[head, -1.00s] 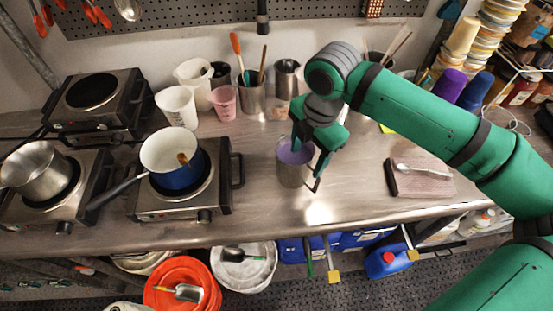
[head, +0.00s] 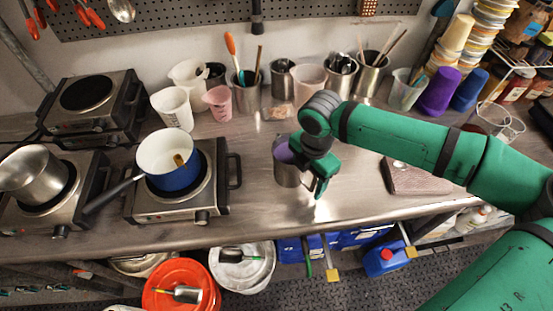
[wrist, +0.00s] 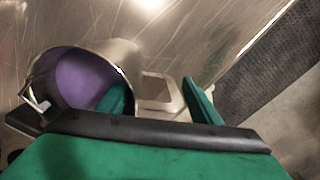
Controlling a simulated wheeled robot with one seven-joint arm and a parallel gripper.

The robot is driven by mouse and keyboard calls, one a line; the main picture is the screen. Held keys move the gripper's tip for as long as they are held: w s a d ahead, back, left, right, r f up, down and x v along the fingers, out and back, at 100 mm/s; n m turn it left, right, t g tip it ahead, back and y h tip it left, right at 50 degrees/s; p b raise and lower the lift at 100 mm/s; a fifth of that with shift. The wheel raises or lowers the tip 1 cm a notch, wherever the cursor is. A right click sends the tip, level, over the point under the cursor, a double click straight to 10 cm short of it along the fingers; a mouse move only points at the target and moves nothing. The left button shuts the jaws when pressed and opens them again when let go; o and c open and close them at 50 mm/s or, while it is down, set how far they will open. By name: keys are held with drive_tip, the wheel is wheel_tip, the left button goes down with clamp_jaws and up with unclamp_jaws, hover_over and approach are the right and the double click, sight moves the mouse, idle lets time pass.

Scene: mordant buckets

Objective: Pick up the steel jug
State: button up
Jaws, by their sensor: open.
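The steel jug (head: 286,175), with purple liquid or lining inside, stands upright on the steel bench right of the front hot plate. In the wrist view the jug (wrist: 75,82) shows its round mouth at the left and its handle (wrist: 160,92) pointing right. My gripper (head: 318,174) is at the jug's right side in the head view and hides part of it. In the wrist view my open gripper (wrist: 158,102) has one finger over or inside the mouth and the other beyond the handle. Whether either finger touches the jug cannot be told.
A hot plate bears a blue pot (head: 172,160) to the left. Cups and utensil holders (head: 246,97) line the back. A brown block (head: 415,180) lies to the right. The bench's front edge is close to the jug.

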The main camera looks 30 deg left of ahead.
drive_tip(key=shift+f, duration=0.6)
clamp_jaws()
drive_tip(key=shift+d+r, duration=0.1)
drive_tip(key=shift+r, duration=0.05)
